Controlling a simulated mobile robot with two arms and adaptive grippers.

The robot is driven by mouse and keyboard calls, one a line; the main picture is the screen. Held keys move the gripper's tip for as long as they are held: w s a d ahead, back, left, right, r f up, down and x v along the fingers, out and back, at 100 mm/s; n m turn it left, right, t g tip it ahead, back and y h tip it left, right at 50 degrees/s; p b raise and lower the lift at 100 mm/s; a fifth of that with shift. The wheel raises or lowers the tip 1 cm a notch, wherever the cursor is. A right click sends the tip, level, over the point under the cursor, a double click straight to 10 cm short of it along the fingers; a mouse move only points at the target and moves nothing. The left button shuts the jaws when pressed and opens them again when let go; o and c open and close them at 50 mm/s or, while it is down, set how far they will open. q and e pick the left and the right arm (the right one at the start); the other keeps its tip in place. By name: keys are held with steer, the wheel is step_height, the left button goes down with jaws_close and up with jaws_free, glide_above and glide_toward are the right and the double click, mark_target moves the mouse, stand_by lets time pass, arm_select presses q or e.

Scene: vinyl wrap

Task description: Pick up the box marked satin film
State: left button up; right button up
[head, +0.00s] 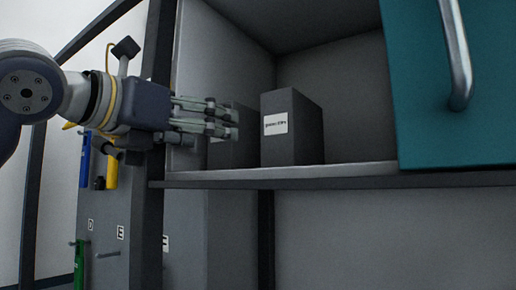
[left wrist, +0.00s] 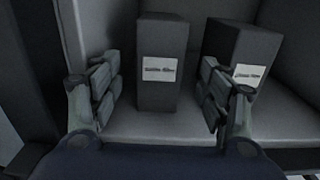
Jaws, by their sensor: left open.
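Two dark grey boxes stand upright side by side on a shelf in an open cabinet. The left box (head: 226,152), partly hidden behind my fingers in the head view, shows fully in the left wrist view (left wrist: 162,97). Its white label is too blurred to read surely, though it may say satin film. The right box (head: 292,148) has a white label, possibly gloss film; it also shows in the left wrist view (left wrist: 236,42). My left gripper (head: 233,122) is open in front of the left box, with its fingers (left wrist: 159,88) on either side of that box's line.
The cabinet shelf (head: 350,171) has a front edge below the boxes. A teal door (head: 425,90) with a metal handle (head: 456,55) is at the right. The cabinet's left wall (head: 205,55) stands close to the left box. Coloured tools (head: 84,160) hang at the far left.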

mark_target(242, 135)
arm_select(q)
steer(key=shift+w+d+r+p, duration=0.35)
steer(key=shift+w+p, duration=0.25)
steer(key=p+x, duration=0.1)
steer(key=x, duration=0.2)
steer(key=shift+w+d+f, duration=0.1)
steer(key=shift+w+d, duration=0.1)
steer(key=p+x, duration=0.2)
steer(key=x, duration=0.2)
steer(key=shift+w+d+p, duration=0.2)
steer(key=shift+w+p, duration=0.05)
steer(key=shift+p, duration=0.15)
steer(key=shift+w+d+f, duration=0.1)
steer(key=shift+w+d, duration=0.2)
steer(key=shift+w, duration=0.1)
arm_select(e)
steer(key=r, duration=0.1)
steer(key=s+r, duration=0.1)
steer(key=r, duration=0.3)
steer(key=shift+s+a+r, duration=0.15)
steer(key=shift+s+a, duration=0.1)
steer(key=shift+a, duration=0.1)
arm_select(q)
steer(key=shift+s+a, duration=0.1)
steer(key=c, duration=1.3)
arm_select(e)
steer(key=shift+s, duration=0.4)
